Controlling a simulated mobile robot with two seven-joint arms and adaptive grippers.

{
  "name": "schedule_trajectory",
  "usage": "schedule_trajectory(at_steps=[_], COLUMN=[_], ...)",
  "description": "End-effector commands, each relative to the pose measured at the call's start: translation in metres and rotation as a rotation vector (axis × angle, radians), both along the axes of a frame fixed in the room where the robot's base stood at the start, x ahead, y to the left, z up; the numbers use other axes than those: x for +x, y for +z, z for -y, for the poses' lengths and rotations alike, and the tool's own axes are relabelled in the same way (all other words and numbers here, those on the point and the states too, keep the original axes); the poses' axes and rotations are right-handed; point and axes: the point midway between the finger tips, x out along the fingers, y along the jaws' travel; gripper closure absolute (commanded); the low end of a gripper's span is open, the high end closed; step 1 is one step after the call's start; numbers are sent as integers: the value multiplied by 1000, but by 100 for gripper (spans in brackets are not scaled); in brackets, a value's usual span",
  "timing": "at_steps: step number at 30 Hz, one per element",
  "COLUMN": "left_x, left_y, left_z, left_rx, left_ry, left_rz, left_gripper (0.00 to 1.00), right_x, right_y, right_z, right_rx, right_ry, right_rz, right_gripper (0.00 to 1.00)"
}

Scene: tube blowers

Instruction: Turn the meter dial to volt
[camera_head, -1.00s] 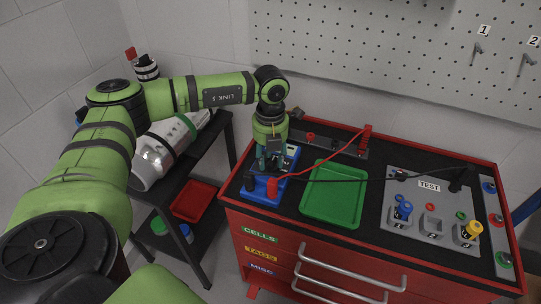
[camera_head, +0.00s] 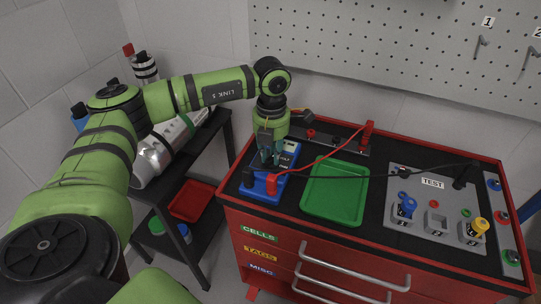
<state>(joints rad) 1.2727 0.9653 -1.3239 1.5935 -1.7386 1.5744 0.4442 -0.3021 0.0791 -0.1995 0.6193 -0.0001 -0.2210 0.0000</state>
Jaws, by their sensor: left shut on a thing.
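The blue meter (camera_head: 292,147) lies at the left end of the red cabinet's black top. Its pale display shows at the upper right, with small dark lettering below it that looks like "VOLT". My left gripper (camera_head: 271,160) points down over the middle of the meter and is shut on its dial. The fingers hide the dial, so I cannot see where it points. A black plug (camera_head: 248,177) and a red plug (camera_head: 272,185) stand at the meter's near end. My right gripper is not in view.
A green tray (camera_head: 335,216) lies right of the meter, with a red lead and a black lead crossing above it. A grey TEST panel (camera_head: 416,213) with blue and yellow knobs is further right. A dark shelf (camera_head: 176,185) stands left of the cabinet.

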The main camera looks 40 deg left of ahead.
Motion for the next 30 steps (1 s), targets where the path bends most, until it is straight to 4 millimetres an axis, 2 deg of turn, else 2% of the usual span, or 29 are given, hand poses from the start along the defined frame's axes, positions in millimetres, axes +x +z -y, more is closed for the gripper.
schedule_trajectory(at_steps=[6, 15, 30], left_x=[1, 2, 2], left_y=[-2, 0, 1], left_z=[2, 2, 3], left_rx=[-1, -1, -1], left_ry=[-172, -331, -389], left_rz=[3, 3, 3], left_gripper=[100, 100, 100], right_x=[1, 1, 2], right_y=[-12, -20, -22], right_z=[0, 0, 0], right_rx=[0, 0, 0], right_ry=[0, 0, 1], right_rz=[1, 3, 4], right_gripper=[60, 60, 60])
